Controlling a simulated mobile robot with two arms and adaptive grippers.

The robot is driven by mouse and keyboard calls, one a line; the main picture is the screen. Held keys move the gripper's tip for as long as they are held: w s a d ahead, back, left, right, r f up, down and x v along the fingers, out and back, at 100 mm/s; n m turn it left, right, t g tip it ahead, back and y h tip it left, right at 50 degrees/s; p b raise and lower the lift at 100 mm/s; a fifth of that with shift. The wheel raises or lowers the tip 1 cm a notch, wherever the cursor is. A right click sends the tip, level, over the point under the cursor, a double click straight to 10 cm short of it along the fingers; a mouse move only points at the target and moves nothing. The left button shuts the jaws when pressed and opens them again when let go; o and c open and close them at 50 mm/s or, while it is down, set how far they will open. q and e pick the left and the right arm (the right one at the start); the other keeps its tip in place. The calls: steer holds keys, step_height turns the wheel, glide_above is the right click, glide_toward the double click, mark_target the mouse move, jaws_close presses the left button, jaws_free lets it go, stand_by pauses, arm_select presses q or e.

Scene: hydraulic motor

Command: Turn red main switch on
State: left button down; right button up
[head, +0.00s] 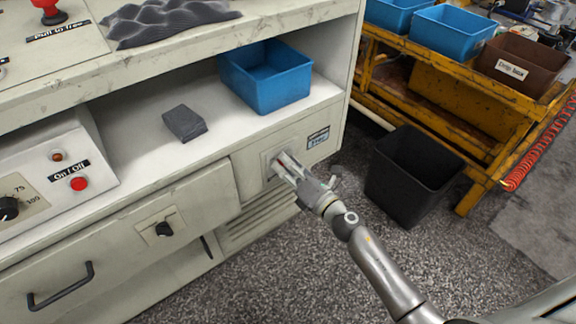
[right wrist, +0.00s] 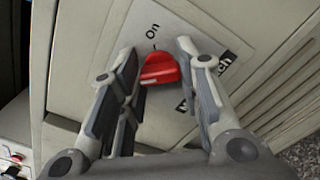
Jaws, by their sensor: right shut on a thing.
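The red main switch (right wrist: 160,70) is a red rotary knob on a light plate on the cabinet's front. In the right wrist view the word "On" is printed above it, with a short mark between the word and the knob. Another label on the plate is partly hidden by a finger. My right gripper (right wrist: 158,60) has its fingers on both sides of the knob and is shut on it. In the head view my right gripper (head: 284,165) reaches the plate from the lower right and mostly covers the switch. My left gripper is not in view.
A blue bin (head: 266,78) and a dark block (head: 185,123) stand on the cabinet shelf. A control box with a red button (head: 79,184) is at left. A black bin (head: 412,178) stands on the floor beside a yellow rack (head: 490,125). The floor before the cabinet is clear.

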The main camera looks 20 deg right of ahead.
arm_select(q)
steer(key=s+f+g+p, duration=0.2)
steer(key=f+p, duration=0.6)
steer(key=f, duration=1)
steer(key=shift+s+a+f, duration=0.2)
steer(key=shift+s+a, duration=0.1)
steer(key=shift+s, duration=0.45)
arm_select(e)
steer(key=shift+m, duration=8.8)
steer(key=o, duration=1)
steer(key=v, duration=1.2)
